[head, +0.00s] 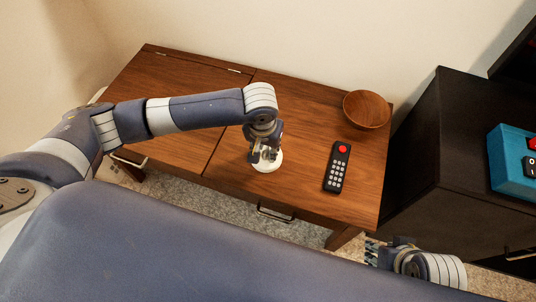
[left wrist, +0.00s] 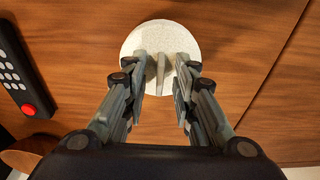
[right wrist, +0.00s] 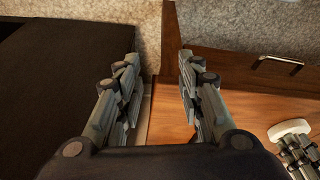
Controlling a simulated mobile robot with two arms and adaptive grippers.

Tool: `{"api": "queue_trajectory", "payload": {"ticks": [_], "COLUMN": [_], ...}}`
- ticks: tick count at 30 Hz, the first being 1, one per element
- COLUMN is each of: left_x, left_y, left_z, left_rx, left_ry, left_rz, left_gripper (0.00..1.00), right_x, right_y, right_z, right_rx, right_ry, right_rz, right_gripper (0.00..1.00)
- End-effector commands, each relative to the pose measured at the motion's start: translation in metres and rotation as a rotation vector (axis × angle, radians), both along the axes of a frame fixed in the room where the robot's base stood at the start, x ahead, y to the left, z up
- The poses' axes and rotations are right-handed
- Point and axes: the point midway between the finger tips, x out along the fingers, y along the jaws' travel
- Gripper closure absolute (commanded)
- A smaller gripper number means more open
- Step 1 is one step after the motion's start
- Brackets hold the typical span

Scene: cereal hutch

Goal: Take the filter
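The filter appears to be the round white speckled disc with a thin upright ridge (left wrist: 160,38), lying on the wooden table top. It also shows in the head view (head: 268,164), partly hidden under my left gripper. My left gripper (left wrist: 160,85) is directly above it, pointing down. Its fingers are apart, one on each side of the ridge, with gaps visible between. My right gripper (right wrist: 159,75) is open and empty, off the table's front right corner; the disc also shows at the right wrist view's right edge (right wrist: 289,128).
A black remote with a red button (head: 337,168) lies right of the disc. A wooden bowl (head: 366,109) stands at the table's back right corner. A black cabinet (head: 440,130) bearing a blue box (head: 512,165) stands right of the table. The table's left half (head: 165,95) is clear.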

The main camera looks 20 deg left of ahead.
Motion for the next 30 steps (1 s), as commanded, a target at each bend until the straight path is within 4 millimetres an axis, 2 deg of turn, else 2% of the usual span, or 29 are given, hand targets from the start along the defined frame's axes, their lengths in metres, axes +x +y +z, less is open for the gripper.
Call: {"api": "queue_trajectory", "payload": {"ticks": [4,7,8,14,19,30], "left_x": [0.000,0.000,0.000,0.000,0.000,0.000], "left_y": [0.000,0.000,0.000,0.000,0.000,0.000], "left_z": [-0.001,-0.001,-0.001,-0.001,0.009,0.026], "left_rx": [0.000,0.001,0.001,0.001,0.000,0.000], "left_ry": [0.000,0.001,0.001,0.001,0.001,0.001], "left_rz": [0.000,0.000,0.000,0.000,0.000,-0.001], "left_gripper": [0.76,0.99,1.00,1.00,1.00,1.00], "right_x": [0.000,0.000,0.000,0.000,0.004,0.013], "right_y": [0.000,0.000,0.000,0.000,0.001,0.003], "right_z": [0.000,0.000,0.000,0.000,-0.004,-0.035], "right_rx": [0.000,0.000,0.000,0.000,0.000,-0.001], "right_ry": [0.000,0.000,0.000,0.000,0.008,0.030], "right_rz": [0.000,0.000,0.000,0.000,0.000,0.003], "right_gripper": [0.65,0.65,0.65,0.65,0.65,0.65]}}
